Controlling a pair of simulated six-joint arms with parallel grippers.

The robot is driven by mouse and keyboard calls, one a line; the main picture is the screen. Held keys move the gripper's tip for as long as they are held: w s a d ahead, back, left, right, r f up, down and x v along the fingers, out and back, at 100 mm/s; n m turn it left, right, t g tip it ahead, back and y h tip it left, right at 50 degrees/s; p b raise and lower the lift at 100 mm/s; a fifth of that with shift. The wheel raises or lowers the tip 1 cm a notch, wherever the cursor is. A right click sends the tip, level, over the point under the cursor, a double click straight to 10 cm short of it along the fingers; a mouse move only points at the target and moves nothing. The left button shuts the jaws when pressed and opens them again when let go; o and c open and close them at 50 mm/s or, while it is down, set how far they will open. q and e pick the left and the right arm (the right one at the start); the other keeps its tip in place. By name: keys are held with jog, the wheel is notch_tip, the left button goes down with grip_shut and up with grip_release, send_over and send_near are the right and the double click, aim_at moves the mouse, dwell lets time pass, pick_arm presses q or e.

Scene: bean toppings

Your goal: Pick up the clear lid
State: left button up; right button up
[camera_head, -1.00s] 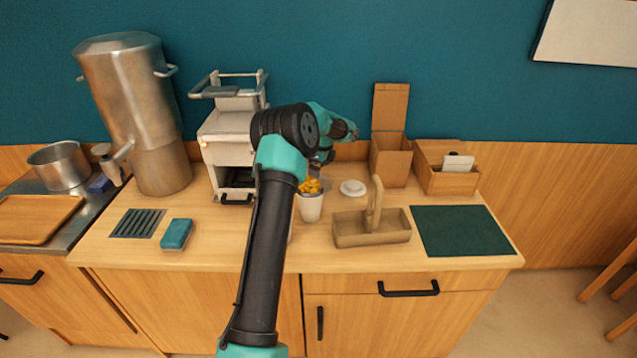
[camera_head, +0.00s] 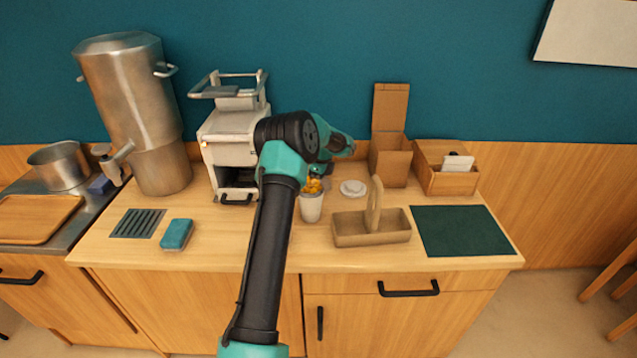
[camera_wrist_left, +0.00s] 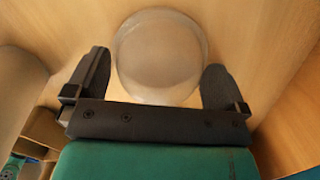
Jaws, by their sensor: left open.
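A round, translucent clear lid (camera_wrist_left: 160,55) lies on the wooden surface in the left wrist view. My left gripper (camera_wrist_left: 158,80) is open, with one dark finger on each side of the lid's near part; I cannot tell whether they touch it. In the head view my left gripper (camera_head: 320,172) is largely hidden by its own arm, beyond a white cup (camera_head: 311,207) with yellow pieces on top. A pale round disc (camera_head: 353,188) lies to its right; I cannot tell whether it is the same lid. My right gripper is not in view.
A cardboard box (camera_head: 390,160) and a wooden box (camera_head: 447,180) stand at the back right. A handled carrier (camera_head: 370,230) is in front, beside a dark green mat (camera_head: 462,231). A white machine (camera_head: 228,150) and a steel urn (camera_head: 135,110) stand left.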

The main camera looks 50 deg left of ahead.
pick_arm(q)
jog(key=c, duration=0.8)
jog(key=shift+o, duration=0.2)
notch_tip(320, 180, up, 10)
dwell(0.5)
jog(key=shift+d, duration=0.1)
